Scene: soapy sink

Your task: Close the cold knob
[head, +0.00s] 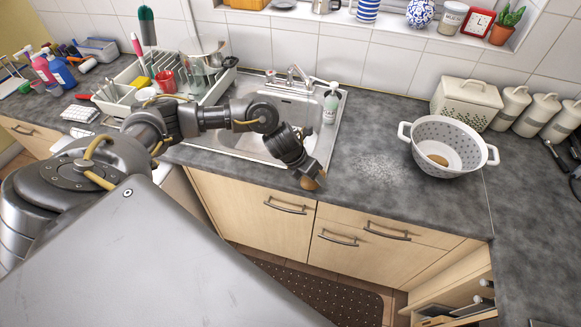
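The steel sink (238,148) is set in the grey counter, with a chrome tap (297,73) at its back edge. A small knob (270,76) is left of the tap and another small knob (310,83) is right of it. They are too small to tell which is cold or how far either is turned. My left arm reaches across the sink and hides part of the basin. My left gripper (313,180) hangs over the sink's front right edge, well in front of the knobs. Its fingers are too unclear to read. My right gripper is not in view.
A soap bottle (330,103) stands at the sink's back right corner, close to the right knob. A dish rack (128,95) with dishes is left of the sink. A white colander (447,146) stands on the right counter. The counter between sink and colander is clear apart from white specks.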

